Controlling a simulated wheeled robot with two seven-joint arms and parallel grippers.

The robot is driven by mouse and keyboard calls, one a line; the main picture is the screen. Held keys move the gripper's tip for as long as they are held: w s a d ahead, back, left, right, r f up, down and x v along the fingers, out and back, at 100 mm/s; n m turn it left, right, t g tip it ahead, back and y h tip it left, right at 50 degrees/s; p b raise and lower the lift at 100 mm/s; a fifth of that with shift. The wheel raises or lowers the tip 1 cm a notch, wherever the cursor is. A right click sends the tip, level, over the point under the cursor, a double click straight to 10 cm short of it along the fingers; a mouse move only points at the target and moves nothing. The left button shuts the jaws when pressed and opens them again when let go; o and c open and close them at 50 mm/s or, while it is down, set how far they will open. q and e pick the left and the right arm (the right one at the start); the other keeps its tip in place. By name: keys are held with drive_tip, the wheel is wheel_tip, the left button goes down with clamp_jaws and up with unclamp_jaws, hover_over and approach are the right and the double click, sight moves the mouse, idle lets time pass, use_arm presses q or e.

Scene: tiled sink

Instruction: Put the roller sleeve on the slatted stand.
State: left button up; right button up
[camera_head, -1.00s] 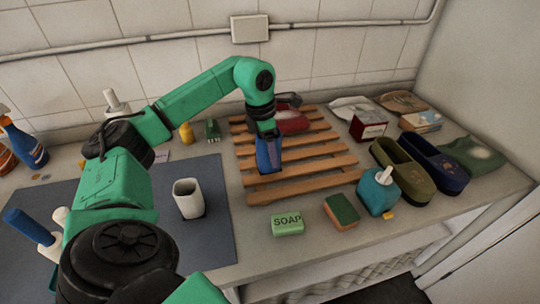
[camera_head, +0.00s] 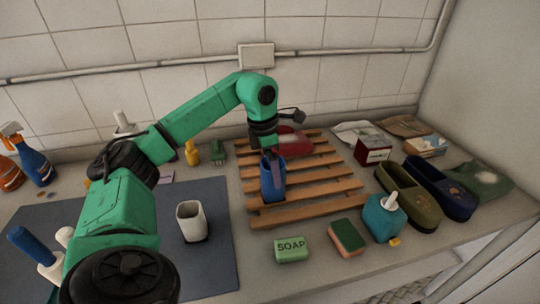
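The roller sleeve (camera_head: 268,187) appears to be the blue hollow piece with an open top. It stands about upright over the front-middle slats of the wooden slatted stand (camera_head: 318,206). Its lower end looks to be at the slats, but I cannot be sure of contact. My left gripper (camera_head: 271,160) is right above it, with its fingers at the sleeve's open top. The fingers are partly hidden by the sleeve, so their opening is unclear. My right gripper is not in view.
A red object (camera_head: 291,140) lies at the stand's back. Green soap (camera_head: 291,249), a sponge (camera_head: 347,236) and a teal bottle (camera_head: 384,219) stand in front. Clogs (camera_head: 408,196) are at right. A white cup (camera_head: 192,222) stands on the grey mat (camera_head: 215,260).

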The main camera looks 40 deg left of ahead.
use_arm(q)
wheel_tip(320, 180, up, 8)
drive_tip(key=s, duration=0.1)
drive_tip(key=shift+a+f, duration=0.2)
drive_tip(key=shift+a, duration=0.05)
